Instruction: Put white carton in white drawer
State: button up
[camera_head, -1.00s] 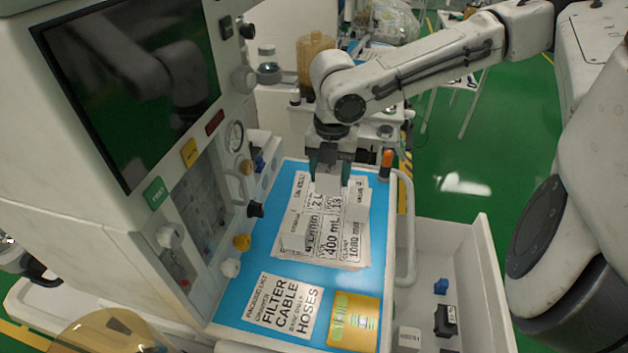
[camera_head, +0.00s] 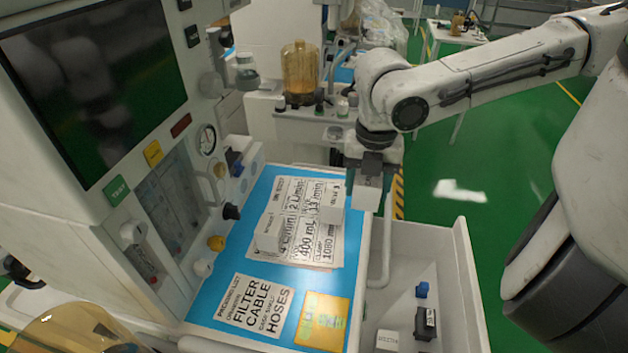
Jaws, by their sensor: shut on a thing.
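My gripper (camera_head: 370,178) is shut on a white carton (camera_head: 368,199), which hangs below the fingers near the right edge of the blue work surface. The fingers partly cover the carton. The white drawer (camera_head: 466,270) is pulled out at the lower right. It lies nearer the camera than my gripper and to its right. Inside it are a small blue item (camera_head: 422,290), a black item (camera_head: 426,323) and a small white box (camera_head: 388,341), with bare floor between them.
A white rail (camera_head: 384,262) runs between surface and drawer. The machine with a dark screen (camera_head: 95,80) fills the left.

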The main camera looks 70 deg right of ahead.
aim_at(396, 289)
jog(key=k, duration=1.3)
